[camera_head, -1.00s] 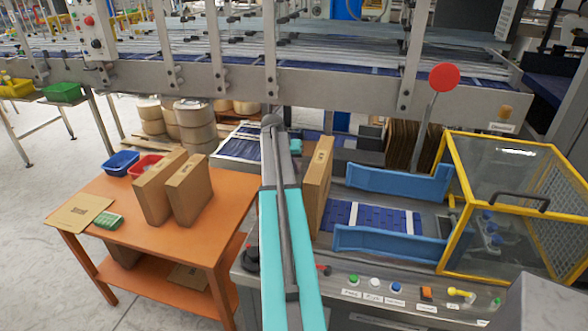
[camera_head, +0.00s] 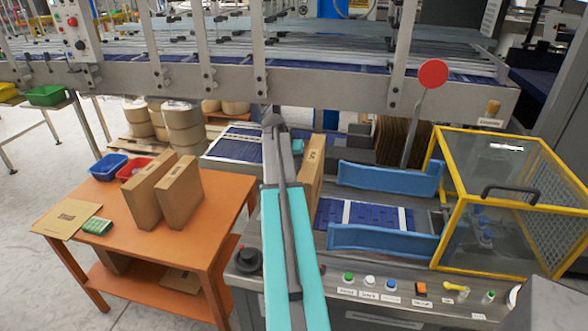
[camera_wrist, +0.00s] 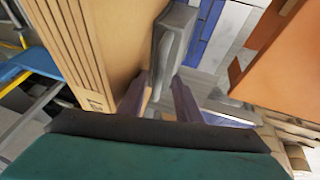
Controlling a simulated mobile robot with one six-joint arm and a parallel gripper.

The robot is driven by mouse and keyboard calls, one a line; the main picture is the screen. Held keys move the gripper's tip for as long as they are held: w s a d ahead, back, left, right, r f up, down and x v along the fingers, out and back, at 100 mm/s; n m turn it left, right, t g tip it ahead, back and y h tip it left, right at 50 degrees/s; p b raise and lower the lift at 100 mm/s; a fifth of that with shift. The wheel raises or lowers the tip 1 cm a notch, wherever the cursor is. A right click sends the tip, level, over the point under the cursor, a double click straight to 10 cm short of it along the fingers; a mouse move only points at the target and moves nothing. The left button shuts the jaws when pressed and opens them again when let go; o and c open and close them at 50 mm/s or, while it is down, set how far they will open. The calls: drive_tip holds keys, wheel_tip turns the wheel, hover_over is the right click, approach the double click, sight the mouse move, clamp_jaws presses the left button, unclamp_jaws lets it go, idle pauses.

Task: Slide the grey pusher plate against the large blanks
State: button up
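The large blanks (camera_head: 313,172) stand upright as a brown block on the machine bed, just right of my arm. In the wrist view they fill the left side as a brown stack (camera_wrist: 110,35) with layered edges. The grey pusher plate (camera_wrist: 171,42) shows beside the stack's right face, close to it; I cannot tell whether they touch. In the head view my arm hides the plate. My gripper (camera_wrist: 160,103) has its two dark fingers at either side of the plate's near end. Whether they are clamped on it cannot be told.
Blue guide rails (camera_head: 388,179) and a yellow-framed guard (camera_head: 500,205) lie right of the blanks. An orange table (camera_head: 130,245) with two brown packs (camera_head: 178,195) stands left. Buttons line the machine's front edge. A red disc (camera_head: 433,74) stands on a rod behind the rails.

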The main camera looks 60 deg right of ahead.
idle(0.3)
drive_tip(key=p+v, duration=0.3)
drive_tip(key=v, duration=0.5)
drive_tip(key=shift+p, duration=0.4)
idle(0.3)
drive_tip(key=w+a+f+n+y, duration=0.15)
drive_tip(key=w+a+f, duration=0.3)
drive_tip(key=a, duration=0.55)
drive_tip(key=w+a+f+n+t, duration=0.1)
drive_tip(key=w+a+f+n, duration=0.2)
drive_tip(key=a+f, duration=0.5)
drive_tip(key=w+a+f+n+y, duration=0.15)
drive_tip(key=w+a+f, duration=0.25)
drive_tip(key=a, duration=0.8)
drive_tip(key=s+a+f+n+y, duration=0.15)
drive_tip(key=a+f, duration=0.25)
drive_tip(key=a, duration=0.6)
drive_tip(key=s+a+f+n, duration=0.3)
drive_tip(key=a+f, duration=0.1)
drive_tip(key=a, duration=0.7)
drive_tip(key=s+a+f+n+y, duration=0.1)
drive_tip(key=s+a+f+n, duration=0.25)
drive_tip(key=a, duration=0.65)
drive_tip(key=s+f+g+b, duration=0.6)
drive_tip(key=s+f, duration=1.8)
drive_tip(key=s, duration=0.1)
drive_tip(key=shift+f+m, duration=0.2)
drive_tip(key=shift+m, duration=0.2)
